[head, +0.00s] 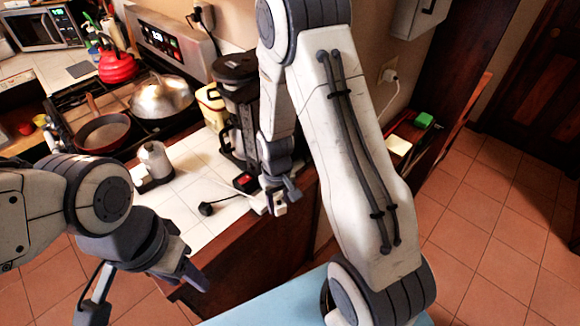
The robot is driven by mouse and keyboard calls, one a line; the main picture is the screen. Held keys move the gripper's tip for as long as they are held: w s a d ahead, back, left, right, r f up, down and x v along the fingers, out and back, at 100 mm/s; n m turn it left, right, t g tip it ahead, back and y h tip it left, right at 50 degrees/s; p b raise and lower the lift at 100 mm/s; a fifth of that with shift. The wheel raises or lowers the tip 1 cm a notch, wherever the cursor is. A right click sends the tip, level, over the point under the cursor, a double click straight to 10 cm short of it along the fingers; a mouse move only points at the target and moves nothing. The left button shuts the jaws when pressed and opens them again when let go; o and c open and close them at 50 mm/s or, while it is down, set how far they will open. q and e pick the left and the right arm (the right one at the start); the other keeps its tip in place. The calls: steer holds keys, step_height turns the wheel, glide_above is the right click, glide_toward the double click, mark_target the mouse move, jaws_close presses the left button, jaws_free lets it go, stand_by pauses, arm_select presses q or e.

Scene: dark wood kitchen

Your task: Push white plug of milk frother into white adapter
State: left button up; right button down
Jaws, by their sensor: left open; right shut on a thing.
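My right gripper (283,199) is over the counter's right edge, shut on a small white piece (279,209). The piece is too small to tell whether it is the plug or the adapter, and the fingers partly cover it. A white cylindrical appliance on a dark base (154,160), possibly the milk frother, stands upright on the counter to the left. My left gripper (146,288) is at the lower left, open and empty, in front of the counter and well away from the white piece.
A black plug with a cord (207,209) and a small red-and-black item (244,181) lie on the white tiled counter (192,190). A black coffee maker (237,105) stands behind. Pans (103,132) sit on the stove. A light blue surface (285,300) is in front.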

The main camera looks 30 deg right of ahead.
steer(key=shift+w+m, duration=0.2)
steer(key=shift+m, duration=0.1)
steer(key=w+m, duration=0.3)
steer(key=w+d+r+m+b, duration=0.1)
steer(key=w+m, duration=0.2)
steer(key=m, duration=0.1)
steer(key=w+d+m+b, duration=0.1)
steer(key=w+m, duration=0.1)
steer(key=m, duration=0.2)
steer(key=shift+w+d+r, duration=0.1)
steer(key=shift+w+r, duration=0.2)
steer(key=shift+w, duration=0.1)
steer(key=shift+w+d+r+m, duration=0.1)
steer(key=shift+w+r+m, duration=0.15)
steer(key=shift+m, duration=0.35)
steer(key=shift+w+d+r+m, duration=0.1)
steer(key=shift+w+m, duration=0.25)
steer(key=shift+m, duration=0.25)
steer(key=shift+f, duration=0.1)
steer(key=shift+f+b, duration=2.5)
steer(key=shift+f, duration=0.35)
steer(key=shift+a+p, duration=0.1)
steer(key=shift+p, duration=0.25)
